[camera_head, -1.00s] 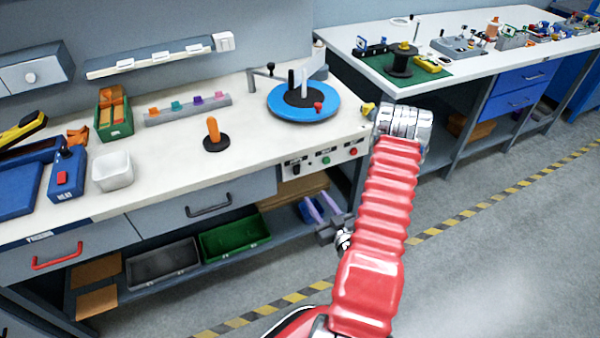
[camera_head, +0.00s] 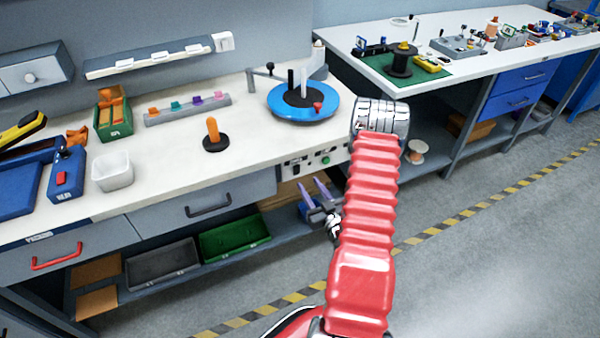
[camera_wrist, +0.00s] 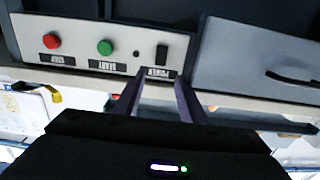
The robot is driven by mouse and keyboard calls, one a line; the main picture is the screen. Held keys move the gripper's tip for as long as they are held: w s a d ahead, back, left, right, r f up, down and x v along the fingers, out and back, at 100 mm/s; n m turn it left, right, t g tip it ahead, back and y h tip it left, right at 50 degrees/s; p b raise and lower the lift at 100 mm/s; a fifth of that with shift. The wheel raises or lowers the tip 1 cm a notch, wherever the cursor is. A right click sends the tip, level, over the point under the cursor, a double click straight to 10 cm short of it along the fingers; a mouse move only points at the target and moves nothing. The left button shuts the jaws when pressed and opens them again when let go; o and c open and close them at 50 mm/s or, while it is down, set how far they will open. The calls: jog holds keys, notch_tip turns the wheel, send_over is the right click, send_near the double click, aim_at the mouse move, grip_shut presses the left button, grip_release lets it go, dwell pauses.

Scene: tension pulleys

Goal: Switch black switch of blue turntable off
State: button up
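The blue turntable (camera_head: 303,101) sits at the bench's right end. Its control panel is on the bench front below it. In the wrist view the panel (camera_wrist: 76,62) appears upside down, with a red button (camera_wrist: 52,41), a green button (camera_wrist: 105,47) and the black switch (camera_wrist: 162,55) over a POWER label. My gripper (camera_wrist: 158,78) is in front of the panel, its two fingers apart and empty, tips just short of the black switch. In the head view my gripper (camera_head: 312,205) is by the bench front, and my arm hides the panel's right end.
A grey drawer (camera_wrist: 255,60) with a dark handle is beside the panel. Below the bench top, a shelf holds a green bin (camera_head: 235,238) and a grey bin (camera_head: 162,264). The floor in front is clear.

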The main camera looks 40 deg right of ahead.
aim_at(297, 166)
jog(key=x, duration=0.8)
jog(key=shift+w, duration=0.1)
grip_shut()
